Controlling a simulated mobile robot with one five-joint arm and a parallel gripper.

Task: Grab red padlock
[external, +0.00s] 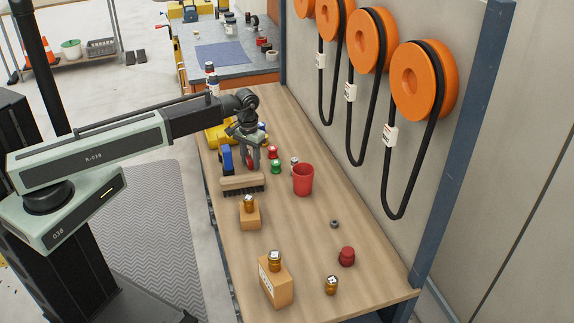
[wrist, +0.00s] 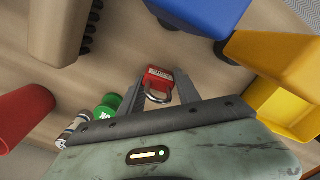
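The red padlock (wrist: 160,78) shows in the wrist view with its metal shackle towards the camera. It lies between the two fingers of my gripper (wrist: 160,84), with a narrow gap seeming to show on each side. My gripper is open around it, not visibly pressed on it. In the external view my gripper (external: 249,150) points down over the far part of the wooden table, with a bit of red showing between its fingers. How high the padlock sits above the tabletop is hard to tell.
A blue object (wrist: 205,14) and a yellow bin (wrist: 285,75) stand close to the padlock. A brush (external: 243,184), a green can (external: 276,167), a red can (external: 273,152) and a red cup (external: 303,180) are near my gripper. Wooden blocks (external: 275,284) stand at the table's near end.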

